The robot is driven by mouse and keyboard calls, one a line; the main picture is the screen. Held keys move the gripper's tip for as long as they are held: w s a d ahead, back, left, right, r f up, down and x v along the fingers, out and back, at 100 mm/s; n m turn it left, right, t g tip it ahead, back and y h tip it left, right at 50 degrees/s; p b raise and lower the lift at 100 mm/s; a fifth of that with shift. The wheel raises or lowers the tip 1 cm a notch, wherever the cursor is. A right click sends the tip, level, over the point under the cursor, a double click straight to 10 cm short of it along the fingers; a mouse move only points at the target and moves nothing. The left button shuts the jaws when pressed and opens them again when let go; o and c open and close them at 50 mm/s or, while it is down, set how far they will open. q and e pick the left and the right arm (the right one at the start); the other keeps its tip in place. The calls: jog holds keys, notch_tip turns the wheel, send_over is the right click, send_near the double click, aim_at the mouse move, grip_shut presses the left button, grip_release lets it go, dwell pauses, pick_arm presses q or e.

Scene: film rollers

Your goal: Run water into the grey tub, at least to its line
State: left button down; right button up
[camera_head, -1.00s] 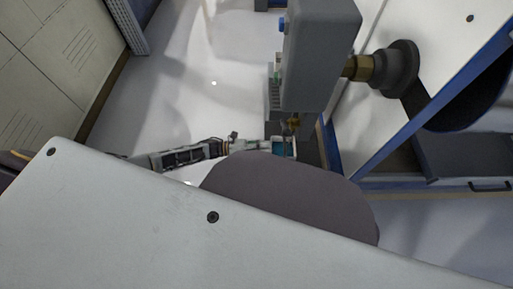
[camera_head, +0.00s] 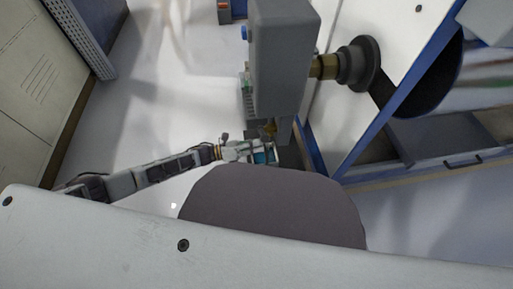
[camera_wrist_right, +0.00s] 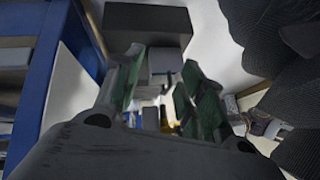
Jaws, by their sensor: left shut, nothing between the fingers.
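No grey tub or fill line can be made out surely, and no running water shows. A grey box-shaped housing (camera_head: 283,55) fills the upper middle of the head view, with a brass fitting (camera_head: 325,66) on its right side.
A blue-edged bench frame (camera_head: 395,105) runs along the right, with a dark grey bin-like object (camera_head: 445,140) in it. A beige cabinet (camera_head: 35,85) stands at the left. Pale floor (camera_head: 160,90) lies open between. A dark box (camera_wrist_right: 148,22) shows in the right wrist view.

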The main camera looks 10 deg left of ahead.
jog(key=shift+w+r, duration=0.1)
pick_arm(q)
jog(key=r+n+p, duration=0.2)
jog(key=shift+w+a+r+n, duration=0.1)
jog(key=shift+w+r+n, duration=0.3)
pick_arm(e)
jog(key=shift+g, duration=0.3)
jog(key=r, duration=0.4)
jog(key=shift+d, duration=0.25)
jog(key=shift+d+f, duration=0.1)
jog(key=shift+f, duration=0.15)
pick_arm(q)
jog(key=shift+f, duration=0.15)
pick_arm(e)
jog(key=shift+f, duration=0.1)
